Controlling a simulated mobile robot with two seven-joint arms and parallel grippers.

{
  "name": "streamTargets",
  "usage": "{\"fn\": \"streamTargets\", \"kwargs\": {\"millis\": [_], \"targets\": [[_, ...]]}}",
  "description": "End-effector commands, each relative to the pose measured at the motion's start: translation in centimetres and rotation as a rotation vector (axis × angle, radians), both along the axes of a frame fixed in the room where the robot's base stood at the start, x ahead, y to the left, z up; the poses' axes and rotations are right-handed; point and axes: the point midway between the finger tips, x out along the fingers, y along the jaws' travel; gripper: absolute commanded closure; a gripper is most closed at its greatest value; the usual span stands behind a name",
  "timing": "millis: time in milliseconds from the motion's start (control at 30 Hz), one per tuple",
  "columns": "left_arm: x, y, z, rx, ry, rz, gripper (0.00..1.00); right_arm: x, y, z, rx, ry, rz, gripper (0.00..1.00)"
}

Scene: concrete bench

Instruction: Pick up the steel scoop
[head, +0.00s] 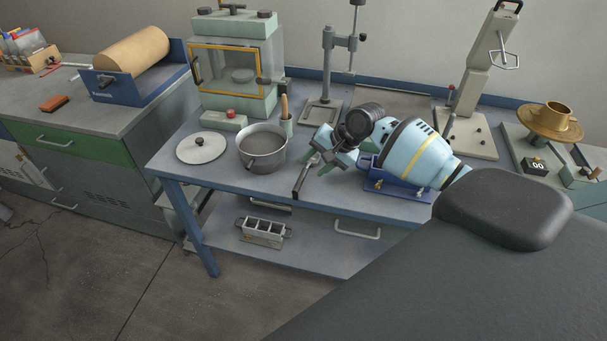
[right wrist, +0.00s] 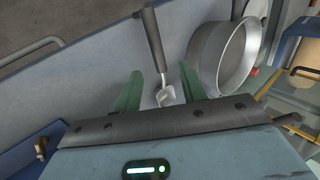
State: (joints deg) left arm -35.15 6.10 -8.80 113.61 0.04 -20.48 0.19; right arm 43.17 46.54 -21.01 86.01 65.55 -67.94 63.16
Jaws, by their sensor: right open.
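The steel scoop (head: 301,180) lies on the blue-framed bench near its front edge, with a dark handle and a small shiny steel head. In the right wrist view the scoop (right wrist: 156,45) has its handle pointing away and its head between the two green fingers. My right gripper (head: 330,156) is open over the head end of the scoop, with no grip on it. Its spread fingers also show in the right wrist view (right wrist: 161,80). Whether the fingers touch the bench cannot be told. My left gripper is not in view.
A grey pot (head: 262,163) stands just left of the scoop, with a white lid (head: 202,148) beside it. A blue-based device (head: 400,186) is right of my gripper. A pale green oven (head: 237,75) and a stand (head: 327,75) are behind.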

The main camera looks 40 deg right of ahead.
Motion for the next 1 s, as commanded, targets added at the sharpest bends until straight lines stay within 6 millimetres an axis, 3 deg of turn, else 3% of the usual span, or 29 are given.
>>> {"fn": "streamTargets", "kwargs": {"millis": [167, 500, 800, 1000], "targets": [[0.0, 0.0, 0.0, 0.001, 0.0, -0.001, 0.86, 0.2, 0.2, -0.4, -0.001, -0.002, 0.0, 0.59], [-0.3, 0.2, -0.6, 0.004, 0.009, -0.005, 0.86, 1.8, 1.7, -4.1, 0.0, 0.0, 0.0, 0.59], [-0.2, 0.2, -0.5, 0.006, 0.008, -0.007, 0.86, 2.0, 1.9, -4.4, -0.002, -0.003, 0.0, 0.59], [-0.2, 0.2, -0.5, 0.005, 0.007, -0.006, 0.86, 2.0, 1.8, -4.3, -0.002, -0.002, 0.001, 0.83]]}}
